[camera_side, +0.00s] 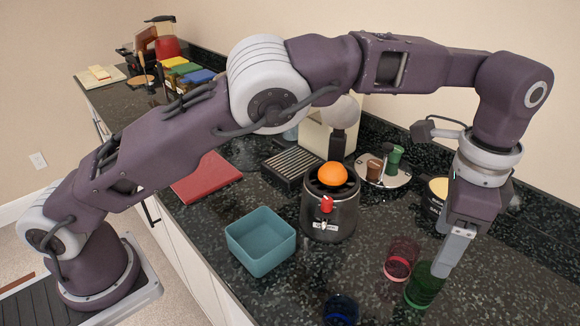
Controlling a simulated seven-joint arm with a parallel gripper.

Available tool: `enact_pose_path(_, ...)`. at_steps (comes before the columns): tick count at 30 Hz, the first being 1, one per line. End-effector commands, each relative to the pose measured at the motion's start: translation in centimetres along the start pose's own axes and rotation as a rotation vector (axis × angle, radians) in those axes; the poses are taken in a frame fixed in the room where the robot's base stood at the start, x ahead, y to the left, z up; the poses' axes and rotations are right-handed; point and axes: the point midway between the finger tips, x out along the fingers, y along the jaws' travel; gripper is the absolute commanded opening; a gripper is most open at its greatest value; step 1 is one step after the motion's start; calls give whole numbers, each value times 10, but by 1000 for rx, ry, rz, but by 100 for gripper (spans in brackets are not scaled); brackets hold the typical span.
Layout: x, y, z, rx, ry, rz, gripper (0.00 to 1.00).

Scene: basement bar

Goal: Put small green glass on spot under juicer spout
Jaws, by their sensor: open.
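The small green glass (422,291) stands on the dark counter at the lower right. My gripper (446,266) is open and points down at the glass, its fingers overlapping the glass's upper right side in this view. I cannot tell whether the glass is between the fingers or whether they touch it; the far finger is hidden. The dark juicer (342,218) stands left of the glass, with an orange (332,174) on top and a red spout tap (327,204) on its front. The counter below the spout shows no glass.
A pink-red glass (401,259) stands close beside the green one. A blue glass (341,309) is at the bottom edge. A teal square bin (260,241) sits left of the juicer. A red board (206,177) and a slatted tray (291,167) lie behind.

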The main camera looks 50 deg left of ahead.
Motion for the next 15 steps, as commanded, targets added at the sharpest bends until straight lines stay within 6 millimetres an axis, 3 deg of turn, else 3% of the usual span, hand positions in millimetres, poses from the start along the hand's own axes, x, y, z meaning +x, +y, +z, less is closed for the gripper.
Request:
enact_pose_path(2,-14,-8,9,-41,17,-3,70)
enact_pose_path(4,-43,-22,33,-137,54,-5,70)
enact_pose_path(8,-113,-38,116,-407,158,-14,70)
enact_pose_path(11,-150,-23,192,-608,239,-38,70)
enact_pose_path(12,-159,-9,222,-684,270,-54,70)
enact_pose_path(15,-162,35,289,-860,341,-112,70)
